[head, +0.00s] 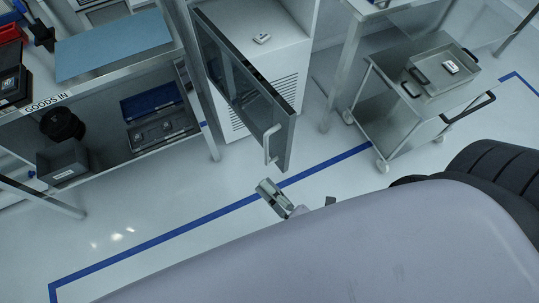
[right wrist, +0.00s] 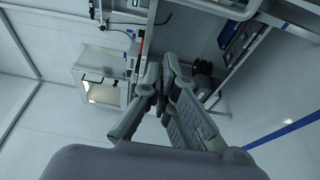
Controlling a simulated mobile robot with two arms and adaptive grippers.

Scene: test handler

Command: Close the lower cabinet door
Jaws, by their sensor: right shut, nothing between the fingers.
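The cabinet door (head: 235,80), a dark glass panel in a grey frame, stands open in the head view, swung out toward me from the white cabinet (head: 285,60). Its pale bar handle (head: 270,145) is near the free end. My right gripper (head: 265,187) is a little below the handle, apart from the door, over the floor. It is shut and empty. In the right wrist view its fingers (right wrist: 164,75) meet at the tips with nothing between them. My left gripper is not in view.
A small white device (head: 262,38) sits inside the cabinet. A steel goods-in bench (head: 150,75) with a blue mat (head: 110,45) stands left of the door. A steel trolley (head: 390,115) carrying a tray (head: 440,90) stands to the right. Floor with blue tape (head: 205,219) is clear below.

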